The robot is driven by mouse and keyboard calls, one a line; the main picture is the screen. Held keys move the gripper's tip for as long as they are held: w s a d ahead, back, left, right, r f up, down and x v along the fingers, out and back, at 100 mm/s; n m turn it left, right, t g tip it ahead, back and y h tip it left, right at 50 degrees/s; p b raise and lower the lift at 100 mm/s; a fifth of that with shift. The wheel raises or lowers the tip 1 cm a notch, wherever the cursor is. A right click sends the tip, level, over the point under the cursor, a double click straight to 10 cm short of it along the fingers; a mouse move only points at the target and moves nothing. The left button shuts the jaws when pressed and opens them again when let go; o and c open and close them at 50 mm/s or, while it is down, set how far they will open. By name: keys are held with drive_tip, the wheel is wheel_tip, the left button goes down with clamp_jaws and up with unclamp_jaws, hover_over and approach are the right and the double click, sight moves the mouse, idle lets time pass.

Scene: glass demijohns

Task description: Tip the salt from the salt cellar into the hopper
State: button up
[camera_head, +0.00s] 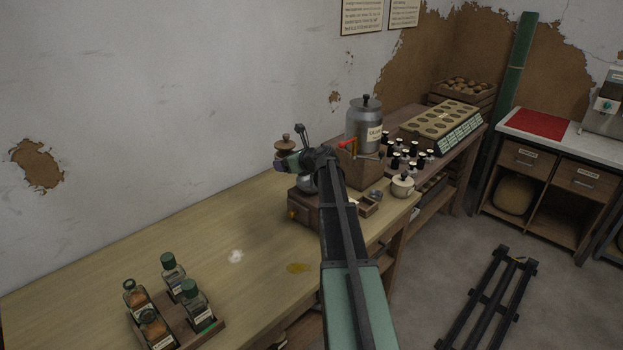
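My gripper (283,163) is at the far end of my arm, over a wooden mill (304,206) on the bench. It is small and dark here, so I cannot tell whether it is open, shut or holding something. The mill has a box base with a small knob; a grey metal part, perhaps the hopper, shows partly below my wrist. My arm hides much of the mill. A brown rounded top (286,142) and a metal crank show just behind my gripper. I cannot pick out the salt cellar with certainty; a lidded cream pot (402,186) stands near the bench's front edge.
A rack of spice jars (190,297) stands at the front left. A white patch (236,256) and a yellow stain (298,268) mark the bench. A metal canister (364,125), small dark bottles (408,155) and a pitted tray (440,124) stand right. The bench's left middle is clear.

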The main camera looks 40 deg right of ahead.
drive_tip(key=shift+f, duration=0.1)
wheel_tip(320, 180, down, 9)
drive_tip(key=a+b, duration=0.3)
drive_tip(key=b, duration=0.6)
drive_tip(key=d+r+m, duration=0.1)
drive_tip(key=d+r+m+t+y+p, duration=0.1)
drive_tip(key=d+r, duration=0.1)
drive_tip(key=shift+r+m+y+p, duration=0.25)
drive_tip(key=shift+m+y+p, duration=0.05)
drive_tip(key=shift+m, duration=0.1)
drive_tip(key=shift+d+r+m+y, duration=0.1)
drive_tip(key=shift+d+m+y, duration=0.2)
